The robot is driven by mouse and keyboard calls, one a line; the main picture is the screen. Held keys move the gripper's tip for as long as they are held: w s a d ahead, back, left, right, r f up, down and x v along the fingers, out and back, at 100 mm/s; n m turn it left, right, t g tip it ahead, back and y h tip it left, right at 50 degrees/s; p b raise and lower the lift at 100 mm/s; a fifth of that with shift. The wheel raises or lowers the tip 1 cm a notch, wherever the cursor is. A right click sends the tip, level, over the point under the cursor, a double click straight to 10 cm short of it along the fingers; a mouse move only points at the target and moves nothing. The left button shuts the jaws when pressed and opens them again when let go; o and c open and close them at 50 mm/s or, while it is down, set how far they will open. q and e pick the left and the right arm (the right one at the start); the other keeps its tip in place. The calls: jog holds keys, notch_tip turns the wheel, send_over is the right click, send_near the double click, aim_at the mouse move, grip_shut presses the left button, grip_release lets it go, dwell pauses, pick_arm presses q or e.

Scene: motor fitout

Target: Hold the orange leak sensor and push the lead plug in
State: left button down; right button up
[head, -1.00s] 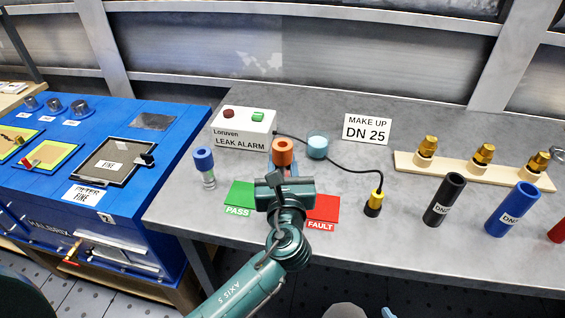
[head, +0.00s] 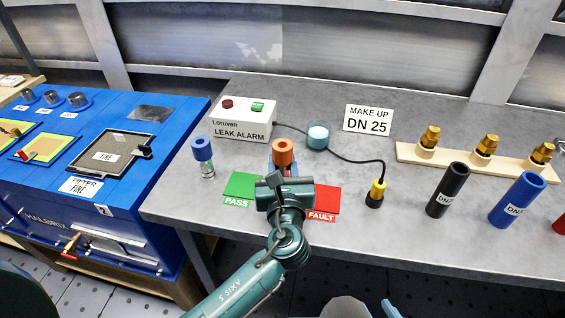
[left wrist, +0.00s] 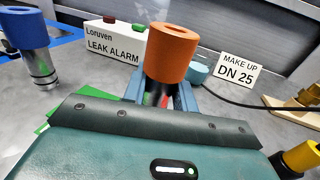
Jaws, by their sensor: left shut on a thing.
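The orange leak sensor (head: 283,152) has a thick orange ring-shaped head with a hole in its top. It stands upright between the fingers of my left gripper (head: 281,166), which is shut on it. In the left wrist view its head (left wrist: 172,55) rises above the blue-grey fingers (left wrist: 160,92), and its lower body is mostly hidden. I cannot tell whether it touches the bench. The yellow and black lead plug (head: 377,189) stands upright on the bench to the right, apart from the sensor. A black lead joins it to the white leak alarm box (head: 240,124). My right gripper is not in view.
A blue-headed sensor (head: 202,150) stands left of the green PASS mat (head: 243,185). The red FAULT mat (head: 326,199) lies right of my gripper. A light-blue round pot (head: 318,135) stands behind. Black (head: 448,189) and blue (head: 517,199) tubes stand to the right.

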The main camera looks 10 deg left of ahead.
pick_arm(q)
jog(key=shift+f+b, duration=0.65)
jog(key=shift+f, duration=0.4)
jog(key=c, duration=1.1)
grip_release()
jog(key=shift+c, duration=0.5)
grip_shut()
